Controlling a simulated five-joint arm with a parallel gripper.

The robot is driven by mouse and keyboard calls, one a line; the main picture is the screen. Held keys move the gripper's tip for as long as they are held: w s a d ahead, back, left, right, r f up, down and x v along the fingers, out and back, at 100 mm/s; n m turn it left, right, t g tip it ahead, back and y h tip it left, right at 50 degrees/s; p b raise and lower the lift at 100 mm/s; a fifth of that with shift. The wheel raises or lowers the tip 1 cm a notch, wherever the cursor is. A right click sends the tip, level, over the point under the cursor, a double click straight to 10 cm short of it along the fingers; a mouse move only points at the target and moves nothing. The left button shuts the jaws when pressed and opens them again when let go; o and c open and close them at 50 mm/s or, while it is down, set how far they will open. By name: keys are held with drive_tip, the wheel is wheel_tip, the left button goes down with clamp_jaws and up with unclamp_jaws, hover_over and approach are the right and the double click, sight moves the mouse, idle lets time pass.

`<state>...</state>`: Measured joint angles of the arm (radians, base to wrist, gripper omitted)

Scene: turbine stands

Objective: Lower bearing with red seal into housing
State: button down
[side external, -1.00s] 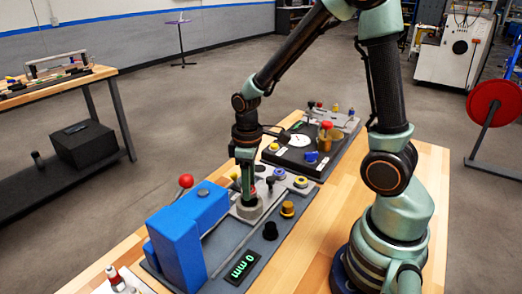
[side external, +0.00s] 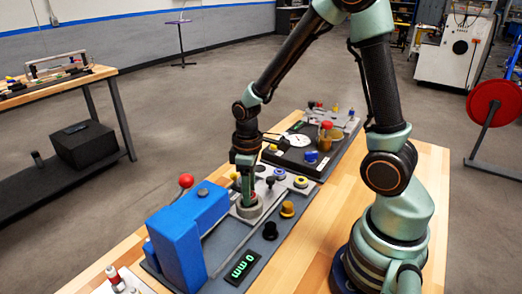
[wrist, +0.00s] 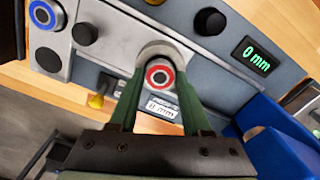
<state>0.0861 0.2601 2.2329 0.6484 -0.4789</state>
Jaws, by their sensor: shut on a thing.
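The bearing with the red seal (wrist: 160,76) is between the two green fingers of my gripper (wrist: 161,88), which is shut on it. The round grey housing (wrist: 160,48) shows around and beyond the bearing. In the side view my gripper (side external: 247,192) points down at the housing (side external: 246,210), with its fingertips at the housing's opening. A bit of red shows between the fingers. The fingers and rim hide how deep the bearing sits.
The blue block (side external: 187,230) with a red ball knob (side external: 186,181) stands close left of the housing. A blue-ringed part (side external: 279,173), a yellow-ringed part (side external: 301,182) and a gold knob (side external: 288,208) sit nearby. A display (side external: 243,267) reads 0 mm.

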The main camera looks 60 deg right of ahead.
drive_tip(key=shift+f, duration=0.25)
drive_tip(key=shift+c, duration=0.6)
unclamp_jaws()
drive_tip(key=shift+r, duration=0.1)
drive_tip(key=shift+r, duration=3.4)
